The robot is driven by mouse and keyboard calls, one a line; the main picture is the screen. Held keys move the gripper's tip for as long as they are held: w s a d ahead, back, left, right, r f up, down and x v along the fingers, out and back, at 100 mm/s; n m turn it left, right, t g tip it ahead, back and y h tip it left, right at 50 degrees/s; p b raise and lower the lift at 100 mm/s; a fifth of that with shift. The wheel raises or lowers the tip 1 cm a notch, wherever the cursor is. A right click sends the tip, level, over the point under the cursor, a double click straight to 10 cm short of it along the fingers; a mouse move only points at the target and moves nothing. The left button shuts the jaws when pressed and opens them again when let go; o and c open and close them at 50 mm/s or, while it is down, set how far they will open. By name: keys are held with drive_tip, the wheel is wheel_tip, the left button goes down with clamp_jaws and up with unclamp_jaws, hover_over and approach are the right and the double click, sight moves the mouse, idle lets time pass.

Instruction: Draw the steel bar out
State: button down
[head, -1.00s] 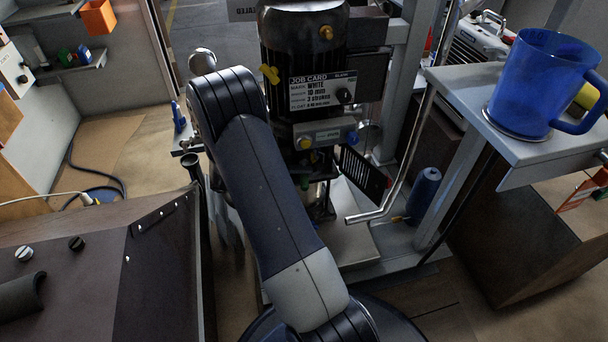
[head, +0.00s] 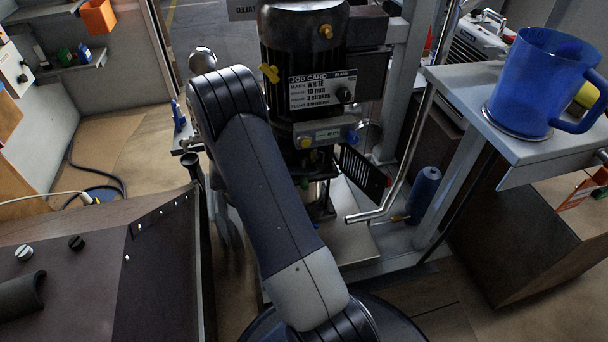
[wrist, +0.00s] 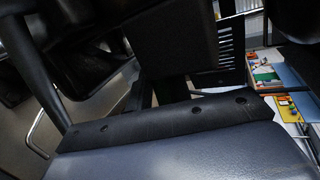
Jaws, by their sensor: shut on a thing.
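My gripper (wrist: 135,95) fills much of the wrist view as dark finger parts above a grey body. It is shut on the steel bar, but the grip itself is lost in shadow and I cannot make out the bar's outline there. In the head view my arm bends over at its elbow and hides the gripper and whatever lies beneath it. The dark motor-like machine (head: 300,60) stands just right of the elbow and carries a job card (head: 316,91).
A bent steel rod (head: 392,185) ends free in front of the machine. A blue mug (head: 530,85) stands on the grey shelf (head: 470,95) at right. A dark bench (head: 150,270) fills the lower left. A blue spool-like thing (head: 425,190) stands beside the machine.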

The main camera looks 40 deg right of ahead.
drive_tip(key=shift+s+a, duration=0.15)
drive_tip(key=s+a+p, duration=0.3)
drive_tip(key=s+a, duration=0.2)
drive_tip(key=s, duration=0.2)
drive_tip(key=shift+s+a+p, duration=0.2)
drive_tip(key=shift+a+p, duration=0.15)
drive_tip(key=shift+p, duration=0.05)
idle(0.8)
